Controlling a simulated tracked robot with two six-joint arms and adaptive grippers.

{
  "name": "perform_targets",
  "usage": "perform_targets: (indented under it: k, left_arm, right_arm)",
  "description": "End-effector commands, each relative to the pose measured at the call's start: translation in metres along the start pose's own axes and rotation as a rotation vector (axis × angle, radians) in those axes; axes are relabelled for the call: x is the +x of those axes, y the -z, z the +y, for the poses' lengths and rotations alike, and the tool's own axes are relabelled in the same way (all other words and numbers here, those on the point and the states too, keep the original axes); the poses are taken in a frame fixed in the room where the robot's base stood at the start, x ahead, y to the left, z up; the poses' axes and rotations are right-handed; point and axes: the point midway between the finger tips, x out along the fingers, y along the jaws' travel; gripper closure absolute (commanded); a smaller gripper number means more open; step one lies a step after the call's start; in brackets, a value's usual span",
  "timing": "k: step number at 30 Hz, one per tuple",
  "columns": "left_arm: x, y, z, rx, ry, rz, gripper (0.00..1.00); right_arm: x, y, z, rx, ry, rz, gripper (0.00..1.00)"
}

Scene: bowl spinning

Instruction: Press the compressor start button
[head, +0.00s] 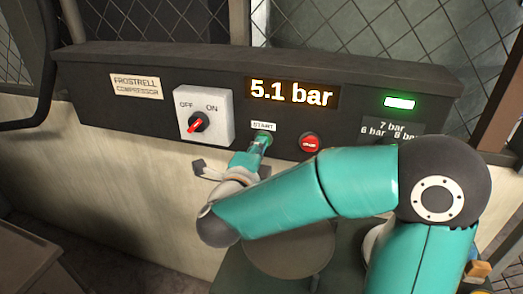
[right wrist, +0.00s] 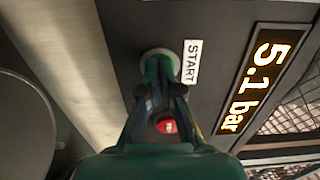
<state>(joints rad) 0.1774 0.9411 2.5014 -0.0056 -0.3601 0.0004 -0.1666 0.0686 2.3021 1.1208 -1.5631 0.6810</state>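The green start button (head: 262,137) is on the dark compressor panel (head: 180,66), just below its START label (head: 263,126). It also shows in the right wrist view (right wrist: 157,53) as a rim around my fingertips. My right gripper (head: 258,146) is at the button, its fingertips together and pointing into it; it also shows in the right wrist view (right wrist: 163,78). The tips cover most of the button. They seem to touch it, but I cannot tell how far it is pressed. My left gripper is out of view.
A red stop button (head: 309,143) is right of the start button. The off/on switch box (head: 204,115) is to the left. The display (head: 291,94) reads 5.1 bar and a green lamp (head: 399,103) is lit. My arm partly covers the pressure selector marks (head: 390,130).

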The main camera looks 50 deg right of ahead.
Motion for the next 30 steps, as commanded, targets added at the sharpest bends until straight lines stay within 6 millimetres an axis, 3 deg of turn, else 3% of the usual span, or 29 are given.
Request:
perform_targets:
  k: [5,10,24,30]
  left_arm:
    - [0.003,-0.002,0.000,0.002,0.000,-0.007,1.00]
    - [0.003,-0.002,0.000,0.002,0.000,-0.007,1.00]
    - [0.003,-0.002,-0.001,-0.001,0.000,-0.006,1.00]
    - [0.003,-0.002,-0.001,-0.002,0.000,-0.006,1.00]
  right_arm:
    - [0.003,0.006,-0.006,0.013,0.014,0.024,1.00]
    - [-0.006,0.005,-0.006,0.013,0.013,0.021,1.00]
    - [-0.074,0.001,-0.003,0.004,0.008,-0.001,1.00]
    - [-0.086,0.001,-0.002,0.003,0.008,-0.001,1.00]
